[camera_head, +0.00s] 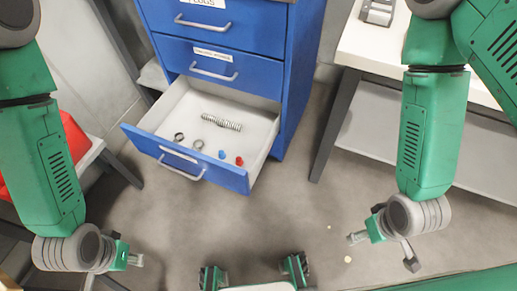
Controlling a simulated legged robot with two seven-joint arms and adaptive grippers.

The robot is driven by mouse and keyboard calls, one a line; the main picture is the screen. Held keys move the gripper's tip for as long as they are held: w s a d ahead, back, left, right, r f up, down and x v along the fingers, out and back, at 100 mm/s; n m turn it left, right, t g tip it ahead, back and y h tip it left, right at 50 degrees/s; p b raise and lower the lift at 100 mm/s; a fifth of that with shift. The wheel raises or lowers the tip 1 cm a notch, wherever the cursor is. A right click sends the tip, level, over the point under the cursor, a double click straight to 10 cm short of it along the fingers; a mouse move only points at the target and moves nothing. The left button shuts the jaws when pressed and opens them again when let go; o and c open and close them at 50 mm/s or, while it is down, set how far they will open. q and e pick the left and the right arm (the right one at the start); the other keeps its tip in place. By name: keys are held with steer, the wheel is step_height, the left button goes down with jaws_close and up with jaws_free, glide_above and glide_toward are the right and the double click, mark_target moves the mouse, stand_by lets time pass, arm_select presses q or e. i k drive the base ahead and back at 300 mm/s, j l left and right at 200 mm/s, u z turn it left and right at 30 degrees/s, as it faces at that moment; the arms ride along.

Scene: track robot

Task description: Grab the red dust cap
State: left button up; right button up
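The red dust cap (239,160) is small. It lies on the white floor of the open bottom drawer (155,149), near its front right. A blue cap (222,154) lies just left of it. My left gripper (136,260) is at the lower left, outside the drawer and apart from it; its finger gap is too small to judge. My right gripper (358,238) is at the lower right, well apart from the drawer; its finger gap is also unclear. Nothing visible is held in either.
Two dark rings (179,137) and a ribbed metal piece (221,122) share the drawer. The blue cabinet (297,70) rises behind it, its upper drawers shut. A white table (372,45) stands right; a red bin (74,137) stands left. Bare floor (270,215) lies before the drawer.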

mark_target(239, 163)
steer(key=i+z, duration=0.85)
steer(key=k+j, duration=0.05)
